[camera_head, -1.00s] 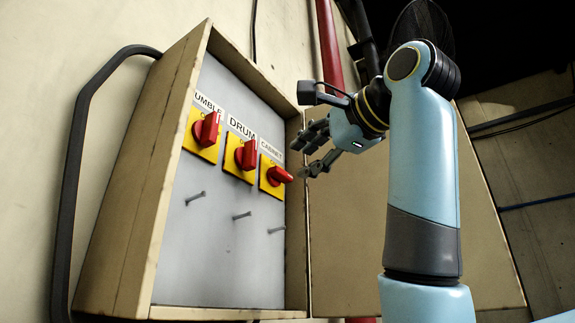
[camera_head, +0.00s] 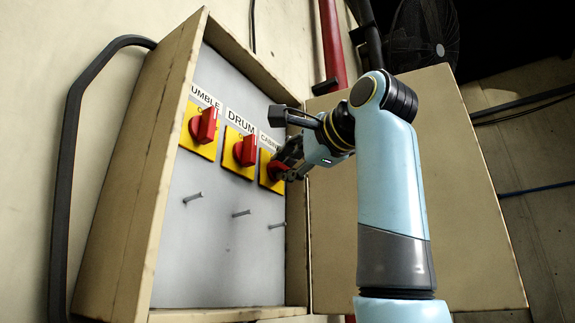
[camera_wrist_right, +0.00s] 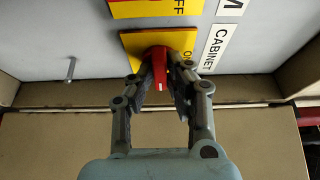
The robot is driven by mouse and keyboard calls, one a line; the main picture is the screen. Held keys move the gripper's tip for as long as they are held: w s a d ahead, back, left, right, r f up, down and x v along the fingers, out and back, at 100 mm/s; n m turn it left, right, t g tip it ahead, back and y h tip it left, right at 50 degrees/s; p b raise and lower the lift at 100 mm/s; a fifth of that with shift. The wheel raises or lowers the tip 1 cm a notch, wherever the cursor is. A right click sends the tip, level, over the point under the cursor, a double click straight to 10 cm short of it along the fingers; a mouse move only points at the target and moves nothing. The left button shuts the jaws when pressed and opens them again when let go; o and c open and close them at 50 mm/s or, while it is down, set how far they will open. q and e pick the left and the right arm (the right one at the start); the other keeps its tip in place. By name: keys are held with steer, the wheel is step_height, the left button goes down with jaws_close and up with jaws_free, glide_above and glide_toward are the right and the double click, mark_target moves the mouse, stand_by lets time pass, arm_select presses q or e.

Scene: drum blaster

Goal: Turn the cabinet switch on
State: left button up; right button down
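The cabinet switch is a red knob on a yellow plate (camera_head: 265,170), the lowest right of three switches in an open wall box. In the right wrist view its red knob (camera_wrist_right: 160,80) shows between the fingers, with a white mark at its end and the letters ON on the plate. My right gripper (camera_head: 284,168) is at the knob and hides much of it in the head view. In the wrist view the fingers (camera_wrist_right: 162,88) lie along both sides of the knob and appear closed on it. My left gripper is not in view.
The drum switch (camera_head: 245,150) and the rumble switch (camera_head: 204,124) sit just up and left of it. Several pegs (camera_head: 193,197) stick out below. The box wall (camera_head: 297,240) and open door (camera_head: 400,190) stand close to my right arm.

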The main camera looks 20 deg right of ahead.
steer(key=shift+f, duration=0.1)
stand_by(0.3)
steer(key=shift+w+d+f+n+y+b, duration=0.15)
steer(key=shift+n+y+b, duration=1.45)
steer(key=shift+n, duration=2.15)
steer(key=shift+w+d+f+n+y+b, duration=0.15)
steer(key=shift+n+y+b, duration=1.4)
steer(key=shift+n, duration=2.15)
steer(key=shift+f+n+y+b, duration=0.15)
steer(key=shift+n+y+b, duration=1.45)
steer(key=shift+n, duration=2.15)
steer(key=c, duration=1.3)
jaws_free()
steer(key=v, duration=1.2)
steer(key=shift+s, duration=0.15)
